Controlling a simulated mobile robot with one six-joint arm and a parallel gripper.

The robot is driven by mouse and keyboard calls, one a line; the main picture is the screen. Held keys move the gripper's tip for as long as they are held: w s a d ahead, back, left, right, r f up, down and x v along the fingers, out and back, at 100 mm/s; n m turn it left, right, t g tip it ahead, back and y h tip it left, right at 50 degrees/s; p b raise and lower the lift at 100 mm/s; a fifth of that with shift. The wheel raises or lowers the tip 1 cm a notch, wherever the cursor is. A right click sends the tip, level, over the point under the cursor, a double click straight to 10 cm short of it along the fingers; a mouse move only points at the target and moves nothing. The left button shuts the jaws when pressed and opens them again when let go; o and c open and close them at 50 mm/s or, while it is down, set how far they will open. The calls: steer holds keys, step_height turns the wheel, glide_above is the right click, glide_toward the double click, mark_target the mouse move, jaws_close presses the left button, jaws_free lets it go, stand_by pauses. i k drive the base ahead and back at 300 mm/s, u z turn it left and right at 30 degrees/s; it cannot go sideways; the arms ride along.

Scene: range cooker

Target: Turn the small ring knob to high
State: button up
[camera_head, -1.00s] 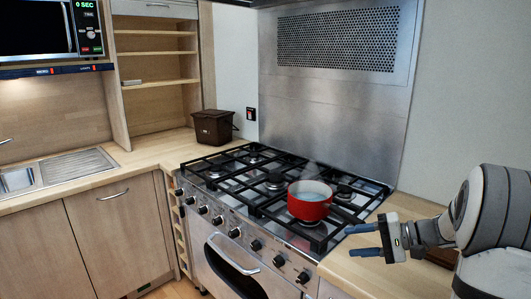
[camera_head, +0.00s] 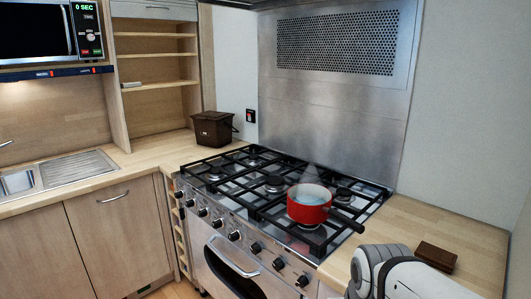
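The range cooker's front panel carries a row of several black knobs; one knob (camera_head: 255,248) is near the middle right and another (camera_head: 302,281) is at the right end. I cannot tell which is the small ring knob, and their settings are too small to read. A red pot (camera_head: 309,205) with a dark handle stands on the front right of the hob (camera_head: 262,172), with faint steam above it. My arm shows at the lower right, in front of the worktop. My gripper is out of view.
A wooden worktop (camera_head: 414,221) with a brown block (camera_head: 436,256) lies right of the cooker. An oven handle (camera_head: 234,258) runs below the knobs. A brown bin (camera_head: 212,128) stands on the left worktop. Floor in front is barely seen.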

mark_target(236, 233)
steer(key=z, duration=0.35)
steer(key=k, duration=0.3)
steer(key=u, duration=1.4)
steer(key=i, duration=1.05)
steer(key=u, duration=0.3)
